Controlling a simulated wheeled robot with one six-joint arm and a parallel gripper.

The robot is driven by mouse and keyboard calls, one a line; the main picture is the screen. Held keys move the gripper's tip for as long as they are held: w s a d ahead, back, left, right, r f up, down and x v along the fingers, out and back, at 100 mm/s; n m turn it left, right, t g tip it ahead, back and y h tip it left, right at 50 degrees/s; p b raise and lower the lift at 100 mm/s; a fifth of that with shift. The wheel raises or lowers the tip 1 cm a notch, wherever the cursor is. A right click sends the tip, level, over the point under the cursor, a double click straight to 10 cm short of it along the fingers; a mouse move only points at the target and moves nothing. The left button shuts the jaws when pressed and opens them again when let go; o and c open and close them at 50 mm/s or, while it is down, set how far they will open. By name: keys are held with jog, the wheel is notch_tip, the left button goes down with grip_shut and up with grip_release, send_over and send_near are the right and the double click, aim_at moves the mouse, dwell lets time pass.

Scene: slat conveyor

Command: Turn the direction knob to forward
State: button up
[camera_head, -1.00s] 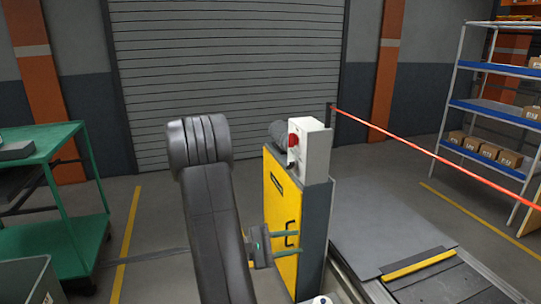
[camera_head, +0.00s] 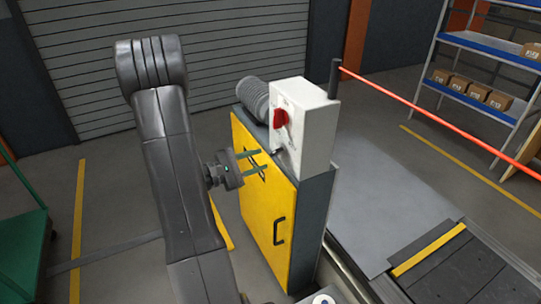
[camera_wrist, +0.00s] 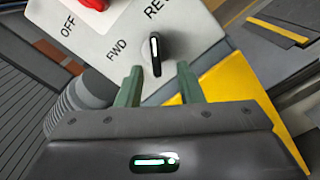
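The direction knob (camera_wrist: 155,55) is black with a white pointer line, on a white control box (camera_head: 309,125). In the wrist view it stands beside the printed labels FWD and a partly cut-off RE; its pointer is toward the RE label. In the head view the knob (camera_head: 279,151) is small, low on the box's face. My gripper (camera_wrist: 159,84) is open, its two green fingers apart and empty. The knob shows between and just beyond the fingertips, with no contact visible. In the head view my gripper (camera_head: 257,160) is left of the box's lower face.
A red switch (camera_head: 281,118) sits above the knob, near the OFF label. A yellow cabinet door (camera_head: 262,205) with a black handle is below the box. A grey ribbed motor (camera_head: 253,96) is behind. The conveyor (camera_head: 470,275) and a red bar (camera_head: 430,110) lie right.

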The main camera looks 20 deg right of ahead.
aim_at(272, 154)
jog(key=d, duration=0.1)
jog(key=w+d, duration=0.1)
jog(key=d, duration=0.1)
jog(key=shift+w+d, duration=0.1)
jog(key=shift+d, duration=0.15)
jog(key=shift+w+d, duration=0.1)
jog(key=shift+d, duration=0.65)
grip_shut()
